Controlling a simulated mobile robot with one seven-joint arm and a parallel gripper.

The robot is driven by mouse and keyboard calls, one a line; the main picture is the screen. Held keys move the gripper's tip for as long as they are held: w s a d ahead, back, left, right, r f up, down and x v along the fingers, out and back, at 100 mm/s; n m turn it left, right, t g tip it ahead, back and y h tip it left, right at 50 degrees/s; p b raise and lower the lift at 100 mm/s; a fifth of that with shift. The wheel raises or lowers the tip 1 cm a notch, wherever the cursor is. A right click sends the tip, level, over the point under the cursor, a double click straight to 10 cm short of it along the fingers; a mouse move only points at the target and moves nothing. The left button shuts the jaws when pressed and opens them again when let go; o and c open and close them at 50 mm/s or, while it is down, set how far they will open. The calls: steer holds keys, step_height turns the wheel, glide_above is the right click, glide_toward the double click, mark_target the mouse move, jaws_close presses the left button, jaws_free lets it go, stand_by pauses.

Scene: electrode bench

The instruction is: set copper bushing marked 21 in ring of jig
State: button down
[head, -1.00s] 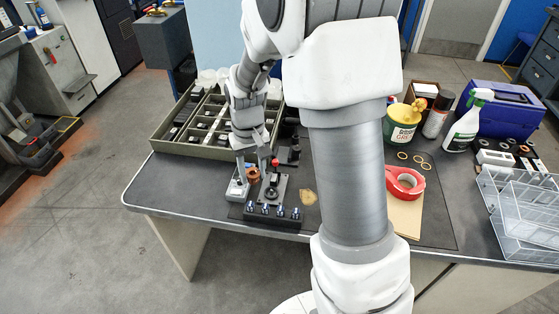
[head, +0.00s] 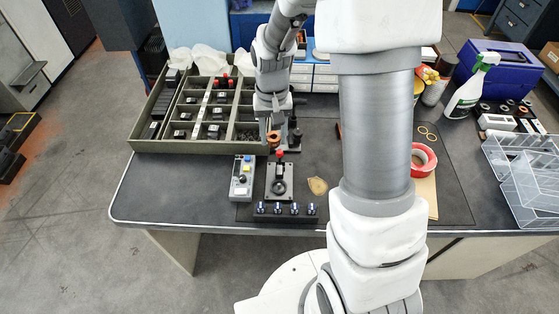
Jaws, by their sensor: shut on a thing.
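A copper bushing (head: 273,137) is between the fingers of my gripper (head: 272,134), just behind the jig. The fingers are shut on it; its mark is too small to read. The jig (head: 280,183) is a grey plate with a dark round ring (head: 278,187) and a red knob (head: 280,154) at its back. The bushing is behind the red knob and apart from the ring. A black post on a base (head: 294,138) stands right beside the gripper.
A grey control box (head: 242,178) stands left of the jig, and a dark bar with blue-topped pins (head: 286,212) in front. A compartment tray (head: 195,146) is at the back left. A tan patch (head: 317,186) and red tape (head: 425,158) lie to the right.

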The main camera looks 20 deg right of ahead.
steer(key=shift+s+d+f+m+b, duration=0.15)
steer(key=shift+s+f+m, duration=0.5)
steer(key=shift+f+m, duration=1.05)
steer(key=shift+s+a+f+m+b, duration=0.15)
steer(key=shift+s+f+m, duration=0.6)
steer(key=shift+m, duration=1.75)
steer(key=shift+s+d+f+m+b, duration=0.2)
steer(key=shift+s+f+m, duration=0.35)
steer(key=shift+f+m, duration=1.15)
step_height(320, 180, down, 4)
steer(key=b, duration=0.3)
steer(key=shift+a+r+m, duration=0.1)
steer(key=shift+m, duration=0.3)
steer(key=shift+b, duration=0.3)
steer(key=shift+s+a+f, duration=0.1)
steer(key=shift+s+f, duration=0.2)
steer(key=shift+c, duration=1.6)
jaws_free()
steer(key=shift+b, duration=0.3)
steer(key=shift+a+r, duration=0.1)
steer(key=shift+r, duration=0.05)
